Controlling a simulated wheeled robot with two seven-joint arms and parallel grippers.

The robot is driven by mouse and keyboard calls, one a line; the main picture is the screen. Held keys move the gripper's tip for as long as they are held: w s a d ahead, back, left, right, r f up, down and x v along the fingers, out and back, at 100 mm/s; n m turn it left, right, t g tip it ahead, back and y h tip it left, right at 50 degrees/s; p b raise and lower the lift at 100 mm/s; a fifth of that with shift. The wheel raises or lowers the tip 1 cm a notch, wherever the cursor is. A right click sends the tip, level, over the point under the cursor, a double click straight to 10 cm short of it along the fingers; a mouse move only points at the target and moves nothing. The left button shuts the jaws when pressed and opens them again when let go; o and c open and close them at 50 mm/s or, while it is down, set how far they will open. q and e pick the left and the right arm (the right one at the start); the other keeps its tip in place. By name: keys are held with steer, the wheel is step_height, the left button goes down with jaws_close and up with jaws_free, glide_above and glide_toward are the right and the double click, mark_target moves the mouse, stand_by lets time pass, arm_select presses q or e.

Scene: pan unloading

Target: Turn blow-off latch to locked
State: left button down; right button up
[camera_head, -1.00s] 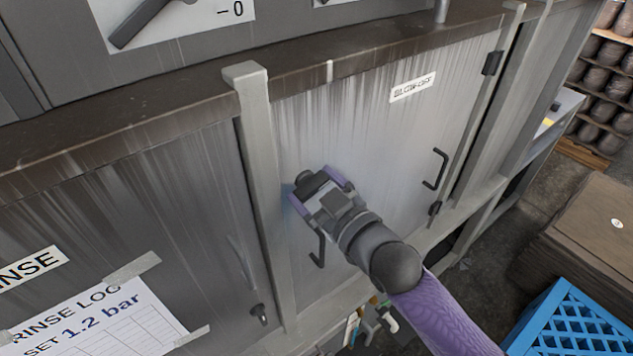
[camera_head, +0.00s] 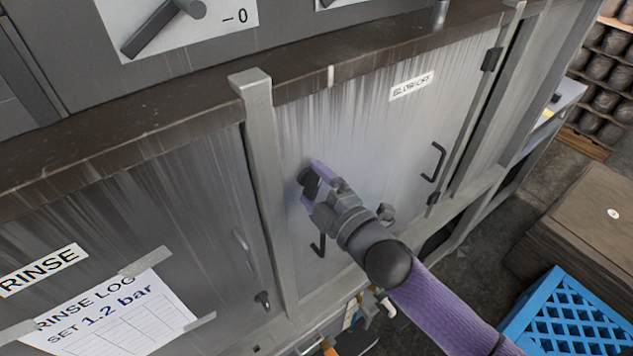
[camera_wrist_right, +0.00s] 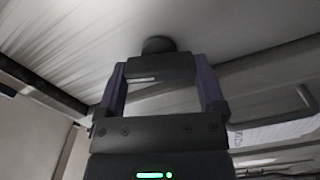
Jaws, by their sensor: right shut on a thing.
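The blow-off latch (camera_head: 309,180) is a dark bar on a round pivot at the left edge of the grey door (camera_head: 375,135) labelled BLOW-OFF (camera_head: 411,86). My right gripper (camera_head: 314,184) is at the latch, with its purple fingers on either side of the bar. In the right wrist view the latch bar (camera_wrist_right: 160,68) lies across between the two fingers, gripped, with its dark round pivot (camera_wrist_right: 158,44) beyond it. In the head view the gripper partly hides the latch, and I cannot read a locked mark. My left gripper is not in view.
A black handle (camera_head: 437,162) sticks out at the door's right side, and a hooked one (camera_head: 318,246) below my gripper. A grey post (camera_head: 260,170) stands just left of the latch. A blue crate (camera_head: 560,315) and brown stack (camera_head: 590,235) stand at the right.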

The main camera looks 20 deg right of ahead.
steer(key=shift+n, duration=1.8)
steer(key=shift+f, duration=0.1)
steer(key=o, duration=1)
steer(key=shift+c, duration=0.2)
steer(key=b+v, duration=0.2)
steer(key=v, duration=0.8)
